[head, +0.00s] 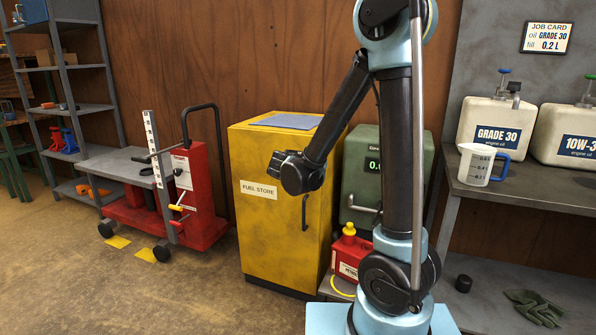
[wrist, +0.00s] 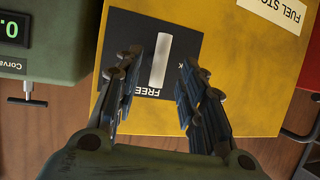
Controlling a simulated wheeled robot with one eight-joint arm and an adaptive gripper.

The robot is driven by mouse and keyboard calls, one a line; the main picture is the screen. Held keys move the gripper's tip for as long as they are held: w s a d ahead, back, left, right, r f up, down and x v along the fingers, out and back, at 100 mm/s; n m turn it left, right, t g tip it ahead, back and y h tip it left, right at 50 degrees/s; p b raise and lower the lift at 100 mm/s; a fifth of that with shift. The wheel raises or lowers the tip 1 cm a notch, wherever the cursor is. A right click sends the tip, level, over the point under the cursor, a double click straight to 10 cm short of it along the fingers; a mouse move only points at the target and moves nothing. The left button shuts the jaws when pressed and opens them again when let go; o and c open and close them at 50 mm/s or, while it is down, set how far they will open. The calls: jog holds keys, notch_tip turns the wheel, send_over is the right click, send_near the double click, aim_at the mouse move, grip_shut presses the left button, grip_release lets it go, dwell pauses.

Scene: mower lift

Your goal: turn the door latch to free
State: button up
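The door latch (wrist: 160,62) is a pale bar on a black plate (wrist: 188,50) on the yellow fuel store cabinet (head: 255,232). In the wrist view the bar stands nearly upright, its lower end close to the word FREE. Part of another word, ending in K, shows at the plate's right. My gripper (wrist: 162,62) is open, with one finger on each side of the bar in the picture. I see no clear contact; the depth gap is unclear. In the head view my dark wrist link hides the latch and fingers.
A green unit (head: 362,160) and a red fuel can (head: 350,252) stand right of the cabinet. A red wheeled lift (head: 200,195) stands left. A bench (head: 520,190) with oil jugs is at the right. The floor before the cabinet is clear.

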jog(key=v, duration=0.7)
jog(key=shift+s, duration=0.3)
jog(key=s+d+f+g+h, duration=0.1)
jog(key=s+d+f+g, duration=0.2)
jog(key=d, duration=0.7)
jog(key=s+d+g+h, duration=0.1)
jog(key=s+d+g, duration=0.2)
jog(key=s+d, duration=0.5)
jog(key=s+d+f+n+g+y, duration=0.1)
jog(key=s+d+f+g+y, duration=0.1)
jog(key=s, duration=0.7)
jog(key=s+d+f+n+g+y, duration=0.1)
jog(key=s+d+f+g, duration=0.2)
jog(key=s, duration=0.6)
notch_tip(320, 180, down, 3)
jog(key=d, duration=0.3)
jog(key=shift+r+y, duration=0.2)
jog(key=shift+y, duration=0.2)
